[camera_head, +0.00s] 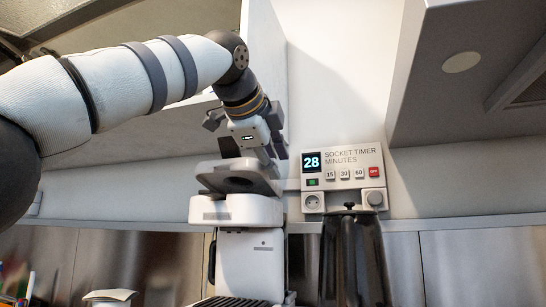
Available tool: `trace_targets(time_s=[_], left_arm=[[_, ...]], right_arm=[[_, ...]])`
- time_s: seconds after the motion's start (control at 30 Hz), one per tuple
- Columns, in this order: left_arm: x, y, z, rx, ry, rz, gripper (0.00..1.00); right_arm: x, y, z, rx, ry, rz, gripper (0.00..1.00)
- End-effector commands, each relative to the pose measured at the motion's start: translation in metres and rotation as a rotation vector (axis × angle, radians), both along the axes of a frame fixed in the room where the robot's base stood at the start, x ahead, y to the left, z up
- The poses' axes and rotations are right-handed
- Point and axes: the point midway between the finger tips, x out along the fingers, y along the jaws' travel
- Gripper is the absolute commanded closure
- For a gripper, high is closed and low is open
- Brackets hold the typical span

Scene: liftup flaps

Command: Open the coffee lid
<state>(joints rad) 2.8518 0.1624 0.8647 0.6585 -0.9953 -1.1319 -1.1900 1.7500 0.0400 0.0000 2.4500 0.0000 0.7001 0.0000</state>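The coffee machine (236,212) is white and stands upright in the middle of the head view, below the wall units. Its dark grey lid (222,174) is at the top and looks tilted up, with a gap visible between it and the white body. My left gripper (272,152) is just above the lid's right side, pointing down. Its fingers are small and partly hidden behind the wrist and lid, so I cannot tell whether they touch the lid or how far they are open. My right gripper is not in view.
A socket timer (343,171) showing 28 is on the wall to the right. A black jug-like object (353,262) stands below it. A grey wall cabinet (470,75) overhangs at the upper right. A small pale container (109,297) and pens are at the lower left.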

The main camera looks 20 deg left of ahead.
Motion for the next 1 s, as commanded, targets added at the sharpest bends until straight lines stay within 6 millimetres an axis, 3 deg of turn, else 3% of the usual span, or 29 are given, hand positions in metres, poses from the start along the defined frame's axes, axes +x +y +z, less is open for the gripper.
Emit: trace_targets(time_s=[0.27,0.7,0.83,1.0], left_arm=[[-0.004,0.0,0.005,0.001,-0.009,0.0,0.72],[-0.089,0.0,0.037,-0.001,-0.007,-0.003,0.72],[-0.106,0.0,0.043,0.0,-0.004,-0.002,0.72],[-0.112,0.0,0.045,0.0,-0.003,0.001,0.72]], right_arm=[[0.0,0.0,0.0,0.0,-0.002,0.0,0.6],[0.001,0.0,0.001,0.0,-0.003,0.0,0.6],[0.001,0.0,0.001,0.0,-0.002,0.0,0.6],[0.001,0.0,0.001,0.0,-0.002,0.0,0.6]])
